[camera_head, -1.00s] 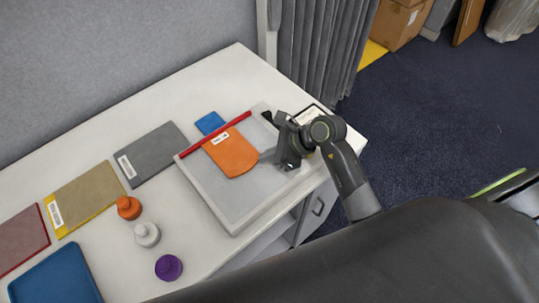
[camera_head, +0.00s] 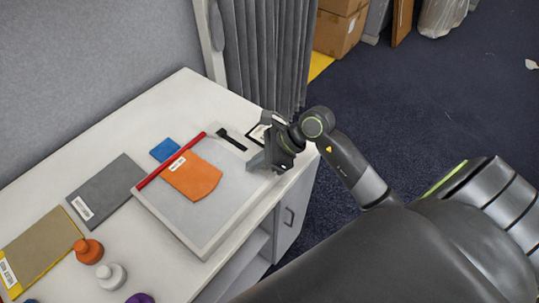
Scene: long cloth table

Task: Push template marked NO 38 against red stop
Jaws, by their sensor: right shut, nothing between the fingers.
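An orange template (camera_head: 193,178) with a small white label lies flat on the grey raised board (camera_head: 215,205). The label's writing is too small to read. The red stop (camera_head: 170,160) is a bar along the far left side of the board. The template's labelled end lies along the bar and appears to touch it; a small gap cannot be ruled out. My right gripper (camera_head: 264,164) is shut and empty over the board's right edge, apart from the template. My left gripper is out of view.
A blue piece (camera_head: 165,149) lies beyond the bar. A black tool (camera_head: 232,139) lies at the board's far corner. Grey (camera_head: 106,190) and yellow-edged (camera_head: 38,243) panels lie left. Orange (camera_head: 88,251) and white (camera_head: 111,276) knobbed pieces stand in front.

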